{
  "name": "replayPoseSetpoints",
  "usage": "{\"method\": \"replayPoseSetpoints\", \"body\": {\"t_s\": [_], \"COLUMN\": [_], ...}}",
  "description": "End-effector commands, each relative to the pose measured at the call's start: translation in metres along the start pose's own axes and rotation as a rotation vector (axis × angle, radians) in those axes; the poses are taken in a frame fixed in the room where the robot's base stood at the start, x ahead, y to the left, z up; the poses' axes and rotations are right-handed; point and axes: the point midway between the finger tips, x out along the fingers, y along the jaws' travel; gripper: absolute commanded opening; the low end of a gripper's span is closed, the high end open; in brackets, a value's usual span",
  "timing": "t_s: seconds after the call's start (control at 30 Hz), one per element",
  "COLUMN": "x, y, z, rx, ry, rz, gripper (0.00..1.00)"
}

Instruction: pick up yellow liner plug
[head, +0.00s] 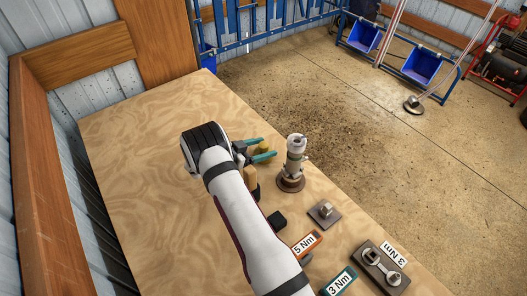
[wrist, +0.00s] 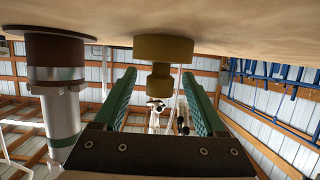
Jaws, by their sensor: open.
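The yellow liner plug (wrist: 163,48) stands on the wooden table in the wrist view, which shows the table at the top. It has a wide base and a narrower stem and knob. My gripper (wrist: 159,78) is open, with one green finger on each side of the knob; I see gaps on both sides. In the head view my gripper (head: 257,149) is low over the table, with the plug (head: 265,147) showing yellow between the green fingers and partly hidden by them.
A grey metal cylinder on a brown round base (head: 291,182) stands close to the right of my gripper; it also shows in the wrist view (wrist: 62,118). A small plate with a metal fitting (head: 324,212), a dark block (head: 277,221) and labelled torque pieces (head: 307,243) lie nearer. The table's left is clear.

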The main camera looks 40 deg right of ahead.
Motion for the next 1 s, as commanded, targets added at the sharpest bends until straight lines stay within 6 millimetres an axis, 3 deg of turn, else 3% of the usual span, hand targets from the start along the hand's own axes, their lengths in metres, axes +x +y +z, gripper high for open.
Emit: {"method": "replayPoseSetpoints", "body": {"t_s": [0.23,0.27,0.6,0.67,1.0], "x": [0.0052,0.0051,0.0047,0.0047,0.002], "y": [0.0001,0.0001,0.0001,0.0001,-0.0004], "z": [-0.0001,-0.0001,-0.0001,-0.0001,-0.0073], "rx": [0.0,0.0,-0.001,-0.001,0.001], "ry": [0.0,0.0,0.0,0.0,0.0], "rz": [0.0,0.0,0.0,0.0,0.0], "gripper": [0.73,0.69,0.08,0.0,0.0]}}
